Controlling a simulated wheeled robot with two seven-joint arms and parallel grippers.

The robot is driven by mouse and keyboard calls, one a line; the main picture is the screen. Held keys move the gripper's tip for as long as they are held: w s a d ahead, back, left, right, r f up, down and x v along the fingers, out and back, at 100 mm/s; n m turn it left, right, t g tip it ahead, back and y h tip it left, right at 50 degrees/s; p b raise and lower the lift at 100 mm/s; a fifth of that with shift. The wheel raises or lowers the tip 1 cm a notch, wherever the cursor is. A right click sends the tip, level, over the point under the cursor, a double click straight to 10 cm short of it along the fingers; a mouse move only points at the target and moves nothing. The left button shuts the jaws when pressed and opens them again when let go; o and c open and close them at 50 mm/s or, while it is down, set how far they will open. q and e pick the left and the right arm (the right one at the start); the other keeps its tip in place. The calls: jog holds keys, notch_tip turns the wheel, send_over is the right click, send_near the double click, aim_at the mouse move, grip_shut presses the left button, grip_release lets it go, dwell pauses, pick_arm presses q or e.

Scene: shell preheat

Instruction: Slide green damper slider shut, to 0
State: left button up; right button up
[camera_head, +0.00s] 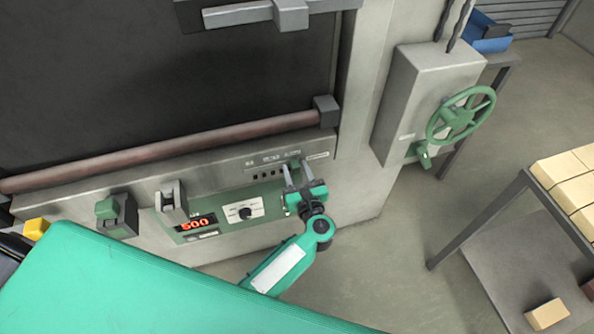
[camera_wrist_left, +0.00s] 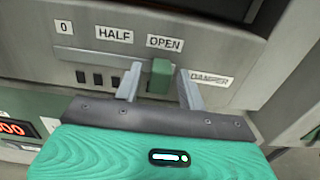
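The green damper slider (camera_wrist_left: 160,77) stands in its slot under the OPEN label (camera_wrist_left: 165,42), at the right end of its track. The 0 label (camera_wrist_left: 64,27) and the HALF label (camera_wrist_left: 114,34) are to its left, above dark slots. My left gripper (camera_head: 297,168) is at the panel, with one finger on each side of the slider. In the left wrist view, a small gap shows between the slider and each finger, so the gripper looks open around it. In the head view the slider (camera_head: 295,164) is partly hidden by the fingers. My right gripper is not in view.
A control panel with a red 500 display (camera_head: 195,224) and a black knob (camera_head: 245,212) lies left of the slider. A green handwheel (camera_head: 461,115) is on a grey box to the right. A table (camera_head: 528,182) with pale bricks stands at the far right.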

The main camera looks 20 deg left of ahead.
pick_arm(q)
jog(key=c, duration=0.7)
grip_shut()
jog(key=s+a, duration=0.2)
jog(key=a, duration=0.1)
jog(key=s+a+b, duration=0.1)
jog(key=s+a, duration=0.1)
jog(key=a, duration=0.1)
jog(key=s+a, duration=0.2)
jog(key=a, duration=0.2)
jog(key=shift+s+f, duration=0.1)
jog(key=shift+s, duration=0.3)
jog(key=shift+s+a, duration=0.1)
jog(key=o, duration=0.9)
grip_release()
jog(key=shift+a, duration=0.15)
jog(key=shift+c, duration=0.2)
